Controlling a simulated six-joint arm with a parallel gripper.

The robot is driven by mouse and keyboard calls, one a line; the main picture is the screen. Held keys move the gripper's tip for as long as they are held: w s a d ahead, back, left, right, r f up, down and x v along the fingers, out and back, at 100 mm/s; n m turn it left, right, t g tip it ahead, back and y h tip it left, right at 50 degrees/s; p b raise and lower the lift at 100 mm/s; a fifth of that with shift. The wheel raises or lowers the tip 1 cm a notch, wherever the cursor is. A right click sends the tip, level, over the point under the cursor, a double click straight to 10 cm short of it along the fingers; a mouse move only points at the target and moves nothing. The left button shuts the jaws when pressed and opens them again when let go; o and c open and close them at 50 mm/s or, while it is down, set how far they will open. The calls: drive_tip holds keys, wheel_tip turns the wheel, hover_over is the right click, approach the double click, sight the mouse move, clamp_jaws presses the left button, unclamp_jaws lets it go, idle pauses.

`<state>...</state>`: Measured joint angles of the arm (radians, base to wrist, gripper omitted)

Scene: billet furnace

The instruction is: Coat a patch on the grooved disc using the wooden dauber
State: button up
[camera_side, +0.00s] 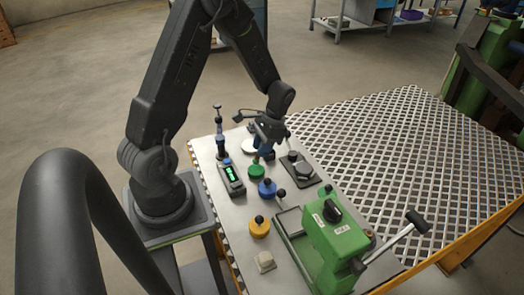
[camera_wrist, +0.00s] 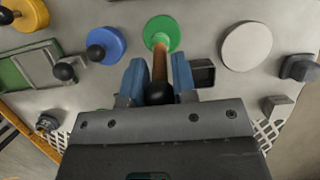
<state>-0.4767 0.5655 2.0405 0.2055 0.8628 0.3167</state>
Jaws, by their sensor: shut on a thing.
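My gripper (camera_wrist: 157,78) is shut on the wooden dauber (camera_wrist: 160,62), with a blue finger on each side of its brown shaft. A black ball shows at the shaft's near end. The shaft runs toward a green round piece (camera_wrist: 162,30); I cannot tell whether they touch. In the side view my gripper (camera_side: 266,152) is low over the table, close to the green piece (camera_side: 256,171). A pale round disc (camera_wrist: 246,47) lies to the right in the wrist view and behind my gripper in the side view (camera_side: 249,147). No grooves can be made out on it.
A blue piece (camera_side: 267,188) and a yellow piece (camera_side: 260,229), each with a dark knob, stand nearer. A dark plate (camera_side: 315,180) with a grey part is right of my gripper. A green machine (camera_side: 335,245) with a lever stands in front. A black device (camera_side: 231,178) is left.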

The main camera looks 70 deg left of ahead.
drive_tip(key=shift+r, duration=2.3)
drive_tip(key=w+d+f, duration=0.2)
drive_tip(key=w+d, duration=0.6)
drive_tip(key=d, duration=0.4)
drive_tip(key=w+a+r, duration=0.3)
drive_tip(key=a, duration=0.3)
drive_tip(key=shift+w+a+r, duration=0.2)
drive_tip(key=shift+w, duration=0.15)
